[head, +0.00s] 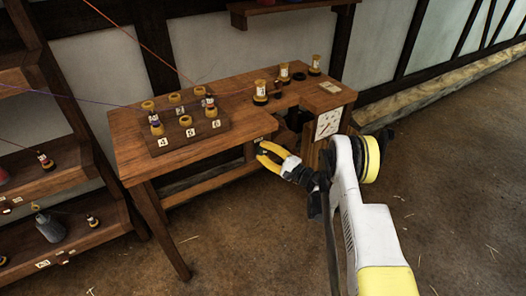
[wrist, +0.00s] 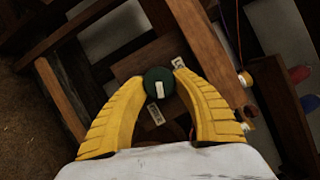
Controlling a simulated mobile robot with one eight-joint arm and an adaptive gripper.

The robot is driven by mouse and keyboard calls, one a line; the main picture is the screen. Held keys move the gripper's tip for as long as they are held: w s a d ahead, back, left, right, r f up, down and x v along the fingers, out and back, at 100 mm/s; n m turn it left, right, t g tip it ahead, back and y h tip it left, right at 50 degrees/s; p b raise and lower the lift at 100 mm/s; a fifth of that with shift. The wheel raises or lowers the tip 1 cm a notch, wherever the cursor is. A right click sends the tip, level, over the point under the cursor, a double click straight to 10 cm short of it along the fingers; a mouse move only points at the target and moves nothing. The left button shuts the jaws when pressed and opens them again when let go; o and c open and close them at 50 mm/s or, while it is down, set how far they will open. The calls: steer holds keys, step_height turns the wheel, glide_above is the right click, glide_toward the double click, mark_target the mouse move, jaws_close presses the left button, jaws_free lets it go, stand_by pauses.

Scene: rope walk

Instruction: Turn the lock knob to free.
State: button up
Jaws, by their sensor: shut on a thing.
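The lock knob (wrist: 151,76) is a round, dark green knob with a white bar on its face, seen in the wrist view. The bar stands nearly upright in that picture. One small pale label (wrist: 179,62) is up and right of the knob and another (wrist: 155,114) is below it; I cannot read either. My gripper (wrist: 163,76) has its two yellow fingers closed on the knob's sides. In the head view my gripper (head: 262,149) is at the front edge of the wooden bench (head: 190,145), where its fingers mostly hide the knob.
A board (head: 218,133) with several yellow-ended spools and numbered labels sits on the bench. More spools stand near the back. A box with a dial (head: 328,123) is right of my gripper. Shelves (head: 75,175) stand at left. Coloured cords run above the bench.

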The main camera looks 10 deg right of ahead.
steer(key=shift+r+m, duration=0.1)
steer(key=shift+m, duration=0.2)
steer(key=o, duration=1.2)
